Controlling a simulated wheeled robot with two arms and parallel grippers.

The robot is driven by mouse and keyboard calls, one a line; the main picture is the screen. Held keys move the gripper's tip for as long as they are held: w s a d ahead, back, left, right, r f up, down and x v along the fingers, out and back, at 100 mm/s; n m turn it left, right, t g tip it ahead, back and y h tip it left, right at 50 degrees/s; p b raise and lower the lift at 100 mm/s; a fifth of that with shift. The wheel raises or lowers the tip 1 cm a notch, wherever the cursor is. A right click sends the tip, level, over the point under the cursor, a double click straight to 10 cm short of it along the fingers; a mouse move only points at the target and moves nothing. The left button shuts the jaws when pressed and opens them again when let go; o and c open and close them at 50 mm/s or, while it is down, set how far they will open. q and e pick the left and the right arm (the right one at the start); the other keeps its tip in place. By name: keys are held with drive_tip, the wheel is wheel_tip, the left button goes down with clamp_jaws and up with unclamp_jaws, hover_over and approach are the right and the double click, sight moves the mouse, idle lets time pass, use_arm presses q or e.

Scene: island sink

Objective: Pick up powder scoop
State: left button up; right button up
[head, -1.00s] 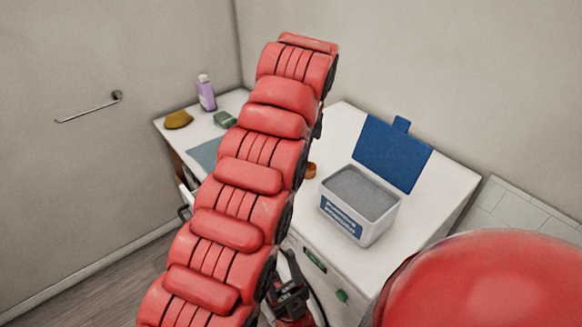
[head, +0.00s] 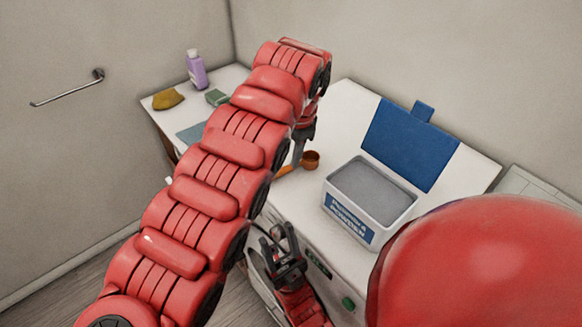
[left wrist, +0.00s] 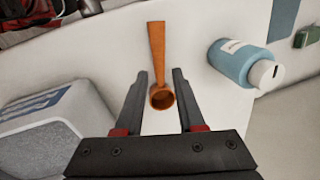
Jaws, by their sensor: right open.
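The orange powder scoop (head: 309,160) lies on the white counter left of the powder box. In the left wrist view the scoop (left wrist: 157,45) has its bowl between the two fingers and its handle pointing away past the fingertips. My left gripper (left wrist: 160,74) is open, with a gap on each side of the bowl. In the head view my left gripper (head: 299,155) points down beside the scoop, and my arm hides part of the area. My right gripper (head: 277,240) is open and empty, low in front of the counter.
The powder box (head: 368,200) with its blue lid (head: 410,145) raised stands right of the scoop. A blue bottle (left wrist: 235,62) lies near the scoop in the left wrist view. A purple bottle (head: 196,70), yellow cloth (head: 168,99) and green sponge (head: 216,97) are at the back left.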

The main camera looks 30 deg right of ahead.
sight(289, 167)
use_arm(q)
drive_tip(key=shift+s+a+f+p, duration=0.1)
drive_tip(key=shift+s+p, duration=0.05)
drive_tip(key=shift+p, duration=0.15)
drive_tip(key=f+p, duration=0.2)
drive_tip(key=w+f+p, duration=0.1)
drive_tip(key=f+p, duration=0.1)
drive_tip(key=shift+f, duration=0.2)
drive_tip(key=shift+w+f, duration=0.1)
drive_tip(key=shift+f, duration=0.25)
clamp_jaws()
